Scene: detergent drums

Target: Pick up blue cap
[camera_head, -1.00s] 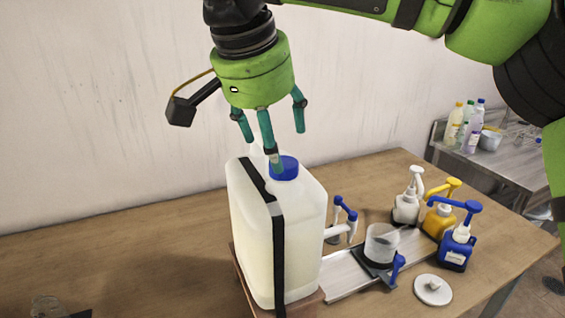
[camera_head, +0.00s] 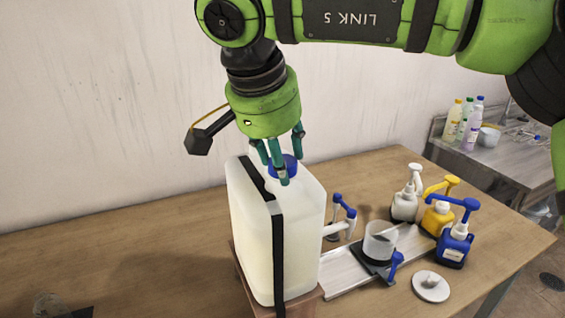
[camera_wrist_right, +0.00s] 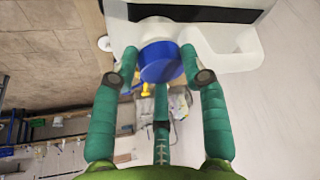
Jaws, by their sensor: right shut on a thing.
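The blue cap (camera_head: 290,164) is at the neck on top of a large white drum (camera_head: 250,235) with a black strap. My right gripper (camera_head: 281,170) points down from above with its teal fingers shut around the cap. The front finger hides part of the cap in the head view. In the right wrist view, the cap (camera_wrist_right: 160,63) is between the fingers of the gripper (camera_wrist_right: 160,75), against the drum's white neck. I cannot tell whether the cap is loose from the neck. My left gripper is in neither view.
The drum stands on a small brown stand on the wooden table (camera_head: 120,255). To its right are a clear cup (camera_head: 380,240), a white lid (camera_head: 431,287), and white (camera_head: 405,205), yellow (camera_head: 437,217) and blue (camera_head: 455,247) pump bottles. The table's left side is mostly clear.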

